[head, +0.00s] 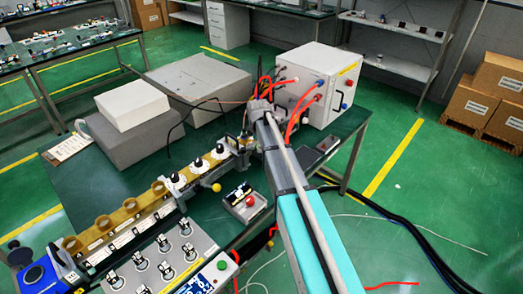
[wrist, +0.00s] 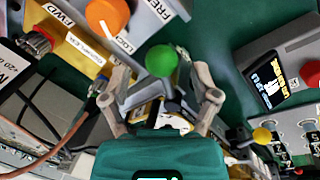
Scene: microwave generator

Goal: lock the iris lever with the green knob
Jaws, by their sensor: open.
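The green knob (wrist: 161,60) is a round ball in the wrist view, just above the middle of the picture. My gripper (wrist: 160,82) is open, with one finger on each side of the knob's line. The knob appears between and slightly past the fingertips, with no clear contact. A dark lever part below it is partly hidden by my gripper. A white label ending in "LOCK" lies left of the knob. In the head view my arm hides the knob and most of the gripper.
An orange knob (wrist: 108,15) stands close by at upper left. A yellow ball knob (head: 216,187) and a control box with a red button (head: 250,201) are near the waveguide row. A white generator box (head: 318,84) with red cables stands behind my arm.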

